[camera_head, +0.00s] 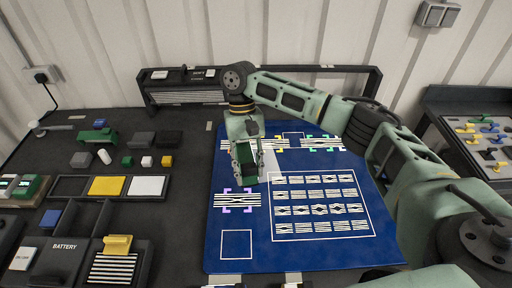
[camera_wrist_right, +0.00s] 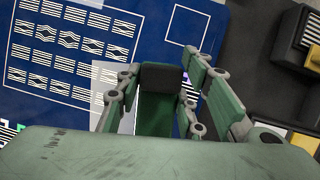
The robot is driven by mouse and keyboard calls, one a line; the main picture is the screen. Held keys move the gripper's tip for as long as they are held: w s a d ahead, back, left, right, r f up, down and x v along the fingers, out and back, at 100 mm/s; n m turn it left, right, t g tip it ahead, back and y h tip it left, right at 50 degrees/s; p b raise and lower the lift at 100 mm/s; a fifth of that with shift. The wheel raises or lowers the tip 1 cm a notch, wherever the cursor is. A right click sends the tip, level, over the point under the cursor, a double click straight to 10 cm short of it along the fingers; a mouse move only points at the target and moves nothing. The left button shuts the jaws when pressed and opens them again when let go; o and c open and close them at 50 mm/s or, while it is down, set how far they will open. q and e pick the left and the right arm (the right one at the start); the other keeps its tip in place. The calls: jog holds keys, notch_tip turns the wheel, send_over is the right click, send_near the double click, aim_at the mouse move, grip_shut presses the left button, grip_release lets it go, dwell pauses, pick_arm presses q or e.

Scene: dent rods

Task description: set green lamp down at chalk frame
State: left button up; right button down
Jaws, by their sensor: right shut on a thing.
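The green lamp (camera_head: 246,153) is a green block with a dark end, held in my right gripper (camera_head: 247,172) over the blue mat (camera_head: 216,258). In the right wrist view the lamp (camera_wrist_right: 155,112) lies between the two fingers (camera_wrist_right: 160,75), which are shut on it. I cannot tell whether it touches the mat. A white-outlined empty square (camera_head: 236,244) is at the mat's front left, clear of the gripper; it also shows in the right wrist view (camera_wrist_right: 188,25). A white-cornered striped marker (camera_head: 228,144) at the back left is partly hidden by my gripper. My left gripper is out of view.
A lilac-cornered striped marker (camera_head: 236,200) lies just in front of the gripper. A white-bordered grid of striped patches (camera_head: 320,205) fills the mat's right part. A dark rack (camera_head: 150,92) stands behind. Trays with yellow and white blocks (camera_head: 107,186) lie to the left.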

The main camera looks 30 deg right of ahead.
pick_arm(q)
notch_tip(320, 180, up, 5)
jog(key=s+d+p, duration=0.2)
jog(key=p, duration=0.2)
pick_arm(e)
jog(key=d+f+b, duration=0.1)
jog(key=f+b, duration=0.2)
jog(key=f, duration=0.1)
jog(key=w+d+f+m+b, duration=0.1)
jog(key=d+f+b, duration=0.1)
jog(key=f+b, duration=0.2)
jog(key=w+d+f+m+b, duration=0.1)
jog(key=f+b, duration=0.3)
jog(key=f, duration=0.1)
jog(key=shift+w+d+y, duration=0.2)
jog(key=shift+w+y, duration=0.05)
jog(key=shift+y, duration=0.15)
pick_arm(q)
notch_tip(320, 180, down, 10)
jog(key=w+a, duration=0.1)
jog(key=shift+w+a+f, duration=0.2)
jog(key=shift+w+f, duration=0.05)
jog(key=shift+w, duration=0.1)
pick_arm(e)
jog(key=shift+f, duration=0.4)
jog(key=c, duration=1.1)
grip_release()
jog(key=shift+s, duration=0.1)
